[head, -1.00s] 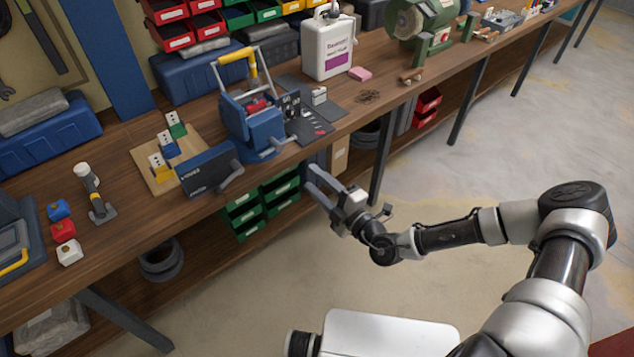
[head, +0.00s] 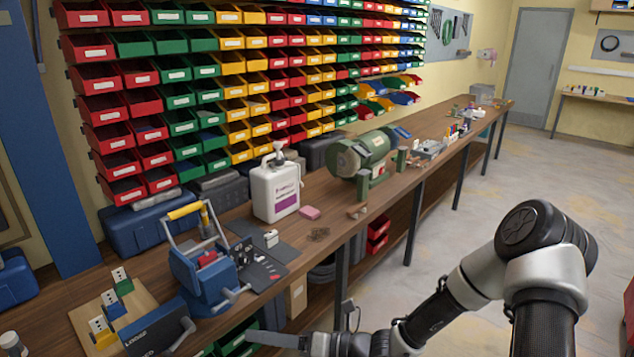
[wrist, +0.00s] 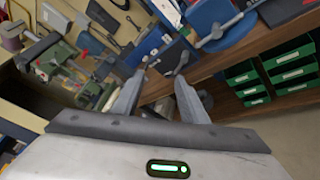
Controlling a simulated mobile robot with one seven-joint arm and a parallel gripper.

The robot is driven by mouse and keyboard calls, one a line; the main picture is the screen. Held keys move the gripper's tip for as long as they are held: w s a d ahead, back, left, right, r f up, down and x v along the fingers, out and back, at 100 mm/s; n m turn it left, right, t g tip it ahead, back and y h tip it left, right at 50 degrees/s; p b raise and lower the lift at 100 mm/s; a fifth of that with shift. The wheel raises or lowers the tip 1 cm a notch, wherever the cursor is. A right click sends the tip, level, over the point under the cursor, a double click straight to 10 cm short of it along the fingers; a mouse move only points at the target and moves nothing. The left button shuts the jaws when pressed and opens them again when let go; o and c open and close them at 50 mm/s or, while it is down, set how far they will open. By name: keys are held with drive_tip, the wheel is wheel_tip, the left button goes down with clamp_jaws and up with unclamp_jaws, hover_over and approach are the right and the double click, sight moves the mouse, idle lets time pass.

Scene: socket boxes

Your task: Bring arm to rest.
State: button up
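My arm (head: 432,318) reaches left from the lower right of the head view, with its elbow bent in front of the bench. My gripper shows at the bottom edge of the head view (head: 268,340), partly cut off, in front of the bench edge. In the wrist view my gripper (wrist: 160,78) has its two fingers spread apart. Nothing is held between them.
A wooden workbench (head: 330,207) carries a blue device with a yellow handle (head: 205,270), a white canister (head: 275,190) and a green grinder (head: 365,160). Green drawers (wrist: 290,72) sit under it. The floor (head: 455,235) to the right is clear.

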drive_tip(key=s+d+r+n+h+p, duration=0.1)
drive_tip(key=s+d+r+n+h, duration=0.4)
drive_tip(key=d+r+n, duration=0.3)
drive_tip(key=s+d+r+n+t+h+p, duration=0.1)
drive_tip(key=s+d+r+n+h, duration=0.4)
drive_tip(key=n, duration=0.8)
drive_tip(key=s+d+r+n+h+p, duration=0.1)
drive_tip(key=s+d+r+n+h, duration=0.5)
drive_tip(key=d+r+n, duration=0.4)
wheel_tip(320, 180, up, 5)
drive_tip(key=shift+s+d+f+n+t, duration=0.2)
drive_tip(key=shift+s+d+n+t, duration=0.1)
drive_tip(key=shift+d, duration=0.65)
drive_tip(key=shift+c, duration=1)
